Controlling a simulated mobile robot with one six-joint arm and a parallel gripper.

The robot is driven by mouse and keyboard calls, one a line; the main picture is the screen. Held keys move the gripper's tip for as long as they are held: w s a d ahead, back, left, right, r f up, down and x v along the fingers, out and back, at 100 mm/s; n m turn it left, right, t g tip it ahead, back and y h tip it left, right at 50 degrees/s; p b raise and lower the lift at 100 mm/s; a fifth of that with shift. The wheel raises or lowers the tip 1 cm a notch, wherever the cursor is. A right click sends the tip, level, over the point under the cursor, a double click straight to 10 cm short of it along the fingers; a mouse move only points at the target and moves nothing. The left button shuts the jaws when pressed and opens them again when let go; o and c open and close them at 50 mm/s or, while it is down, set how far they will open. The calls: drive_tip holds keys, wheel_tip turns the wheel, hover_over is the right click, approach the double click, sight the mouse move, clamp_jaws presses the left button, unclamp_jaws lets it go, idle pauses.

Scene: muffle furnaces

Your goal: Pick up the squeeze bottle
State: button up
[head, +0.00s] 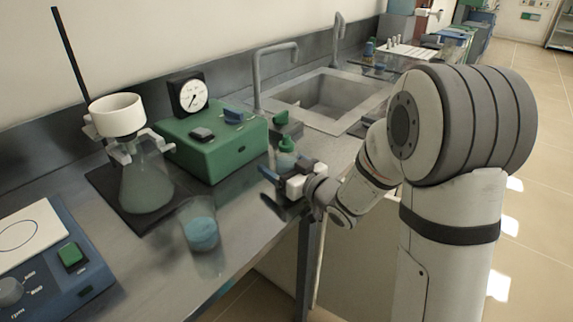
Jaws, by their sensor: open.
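The squeeze bottle (286,157) stands on the counter just behind my gripper, with a green cap and a pale translucent body. Its lower part is hidden by my gripper. My gripper (270,190) is open at the counter's front edge, its dark fingers pointing left. It is in front of the bottle in the picture. I cannot tell whether the fingers touch the bottle or reach around it.
A green box with a dial gauge (212,145) stands left of the bottle. A beaker with blue contents (202,234) is nearer the front edge. A flask with a white funnel (146,182) stands further left. A sink (325,100) lies behind. A blue hotplate (62,262) is front left.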

drive_tip(key=shift+c, duration=0.3)
drive_tip(key=c, duration=1.5)
drive_tip(key=shift+c, duration=0.3)
drive_tip(key=shift+r, duration=0.15)
drive_tip(key=b+v, duration=0.9)
drive_tip(key=v, duration=0.9)
drive_tip(key=shift+d, duration=0.1)
